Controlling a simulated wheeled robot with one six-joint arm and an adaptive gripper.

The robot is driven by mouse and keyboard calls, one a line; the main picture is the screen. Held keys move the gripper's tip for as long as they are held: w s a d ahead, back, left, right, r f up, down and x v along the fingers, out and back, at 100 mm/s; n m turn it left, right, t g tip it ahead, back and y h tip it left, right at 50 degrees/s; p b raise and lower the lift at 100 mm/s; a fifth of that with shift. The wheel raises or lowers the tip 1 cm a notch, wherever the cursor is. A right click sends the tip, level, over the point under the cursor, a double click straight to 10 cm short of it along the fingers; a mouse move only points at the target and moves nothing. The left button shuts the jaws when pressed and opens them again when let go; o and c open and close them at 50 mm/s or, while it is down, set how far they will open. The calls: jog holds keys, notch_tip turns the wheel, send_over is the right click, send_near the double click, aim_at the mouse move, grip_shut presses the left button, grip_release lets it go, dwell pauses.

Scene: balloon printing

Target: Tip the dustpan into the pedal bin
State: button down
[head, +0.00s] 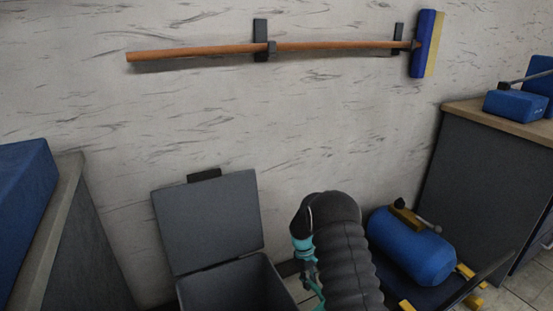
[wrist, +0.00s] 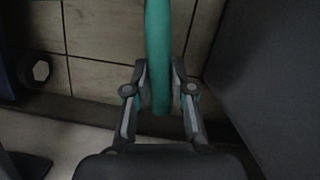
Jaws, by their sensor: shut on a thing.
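The pedal bin (head: 235,290) is a dark grey box standing against the wall in the head view. Its lid (head: 206,222) is raised and leans back, and the lower part of the bin is cut off by the frame. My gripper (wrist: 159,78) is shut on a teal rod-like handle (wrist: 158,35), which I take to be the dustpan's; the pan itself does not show. In the head view my arm comes up just right of the bin, and teal parts show at its left side, too small to tell apart.
A wooden-handled broom (head: 190,52) hangs on the wall. A blue cylindrical tank (head: 412,247) stands right of my arm. Grey cabinets stand at the left (head: 85,255) and right (head: 480,175). A dark upright surface (wrist: 270,70) fills the wrist view's right side; tiled floor (wrist: 100,95) shows below.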

jog(key=shift+t+y, duration=0.4)
jog(key=shift+t, duration=0.1)
jog(key=shift+f+b, duration=1)
jog(key=shift+f, duration=1.7)
jog(key=shift+s+f, duration=0.1)
